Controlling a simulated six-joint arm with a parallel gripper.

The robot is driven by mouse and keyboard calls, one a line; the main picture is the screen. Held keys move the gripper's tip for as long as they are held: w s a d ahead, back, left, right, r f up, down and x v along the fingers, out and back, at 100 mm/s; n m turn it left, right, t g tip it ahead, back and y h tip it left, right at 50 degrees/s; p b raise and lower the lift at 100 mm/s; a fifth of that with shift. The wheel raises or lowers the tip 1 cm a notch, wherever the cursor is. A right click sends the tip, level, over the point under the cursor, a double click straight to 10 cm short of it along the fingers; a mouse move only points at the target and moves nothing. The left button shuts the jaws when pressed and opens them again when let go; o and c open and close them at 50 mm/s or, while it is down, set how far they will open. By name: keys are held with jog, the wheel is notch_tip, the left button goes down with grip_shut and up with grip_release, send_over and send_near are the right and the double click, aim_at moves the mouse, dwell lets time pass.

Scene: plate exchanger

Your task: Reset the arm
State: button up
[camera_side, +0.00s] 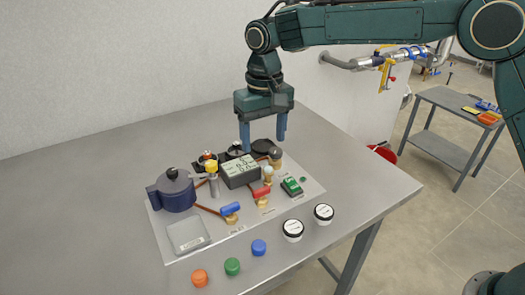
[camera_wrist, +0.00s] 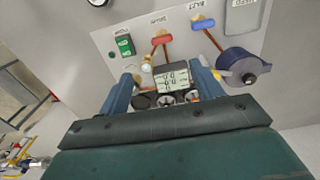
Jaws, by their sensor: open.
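My gripper (camera_side: 264,130) is open, with its blue fingers pointing down over the back part of the equipment panel (camera_side: 228,238). In the side view nothing shows between the fingers. In the wrist view my gripper's two fingers (camera_wrist: 165,88) frame a digital display (camera_wrist: 171,78) seen beyond them. That display (camera_side: 240,171) stands mid-panel in the side view, close to the left finger. I cannot tell whether the fingers touch anything on the panel.
The panel carries a dark blue pot (camera_side: 173,191), a blue-handled valve (camera_side: 230,209), a red-handled valve (camera_side: 261,192), a green switch (camera_side: 291,186) and a grey square pad (camera_side: 188,235). Orange (camera_side: 200,278), green (camera_side: 232,267) and blue (camera_side: 258,247) caps and two white-topped jars (camera_side: 293,230) sit along the front. The table's left side is clear.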

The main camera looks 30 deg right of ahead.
jog(key=s+d+r+t, duration=0.2)
jog(key=s+d+r, duration=0.9)
jog(key=s+d, duration=0.2)
jog(key=s+d+f+t, duration=0.1)
jog(key=s+d, duration=0.3)
jog(key=s, duration=0.5)
jog(key=s+d+f+t, duration=0.2)
jog(key=s+d+f, duration=0.1)
jog(key=s, duration=0.7)
jog(key=shift+d, duration=0.75)
jog(key=shift+f, duration=0.1)
